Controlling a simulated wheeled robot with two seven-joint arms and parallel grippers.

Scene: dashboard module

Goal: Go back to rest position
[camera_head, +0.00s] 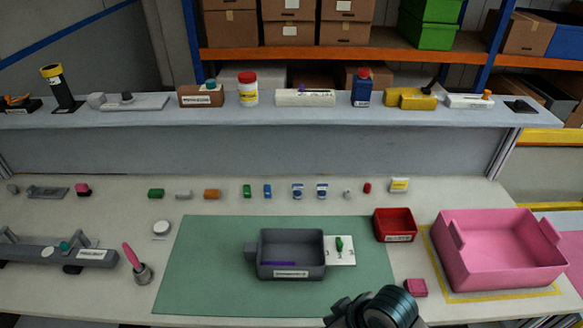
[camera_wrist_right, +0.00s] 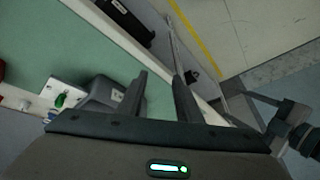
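My right gripper (camera_wrist_right: 158,82) shows in the right wrist view with its two dark fingers apart and nothing between them. It hangs near the front edge of the table. Part of my right arm (camera_head: 385,308) enters the head view at the bottom, right of centre. The grey dashboard housing (camera_head: 290,272) sits on the green mat (camera_head: 205,270), with a purple strip (camera_head: 279,263) inside. A white plate (camera_head: 345,256) with a green part (camera_head: 339,244) lies at its right side. The housing also shows in the right wrist view (camera_wrist_right: 100,95), apart from the fingers.
A red bin (camera_head: 395,237), a pink block (camera_head: 415,288) and a large pink bin (camera_head: 495,270) stand right of the mat. Small coloured parts line the back of the table. A pink-handled tool (camera_head: 130,255) stands in a holder at left. The mat's left half is clear.

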